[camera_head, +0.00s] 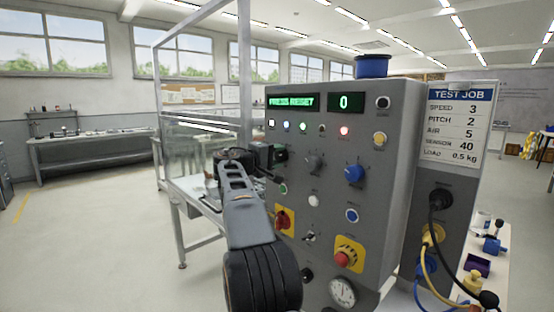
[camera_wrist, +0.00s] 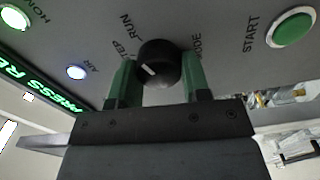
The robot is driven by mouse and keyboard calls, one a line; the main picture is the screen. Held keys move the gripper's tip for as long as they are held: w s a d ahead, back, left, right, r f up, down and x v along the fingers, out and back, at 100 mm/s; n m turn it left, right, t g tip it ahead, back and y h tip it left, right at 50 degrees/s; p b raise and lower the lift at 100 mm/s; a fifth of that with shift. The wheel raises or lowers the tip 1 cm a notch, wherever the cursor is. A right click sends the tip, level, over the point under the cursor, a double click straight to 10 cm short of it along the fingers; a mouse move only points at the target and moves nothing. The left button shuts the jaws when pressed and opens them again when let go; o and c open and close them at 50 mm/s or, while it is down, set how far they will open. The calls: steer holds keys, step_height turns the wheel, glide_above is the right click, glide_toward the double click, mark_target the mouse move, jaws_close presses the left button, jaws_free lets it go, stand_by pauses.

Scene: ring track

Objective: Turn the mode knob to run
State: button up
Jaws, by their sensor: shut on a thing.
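The black mode knob (camera_wrist: 158,64) stands on the grey panel in the wrist view, with a short white mark on its face. The label RUN is above and to the left of it, STEP is at its left, and a partly hidden label ending in "DE" is at its right. My gripper (camera_wrist: 159,78) has its two green fingers on either side of the knob and is shut on it. In the head view my gripper (camera_head: 275,160) is at the left part of the control panel (camera_head: 390,200) and hides the knob.
A green START button (camera_wrist: 294,27) is to the right of the knob in the wrist view. The panel also carries a blue knob (camera_head: 354,173), a red-and-yellow switch (camera_head: 284,220) and a red emergency button (camera_head: 345,257). A clear-walled machine stands behind my arm.

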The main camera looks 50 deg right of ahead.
stand_by(0.4)
steer(key=o, duration=0.9)
steer(key=a, duration=0.9)
steer(key=w+a+b, duration=0.1)
steer(key=a, duration=0.3)
steer(key=shift+a, duration=0.35)
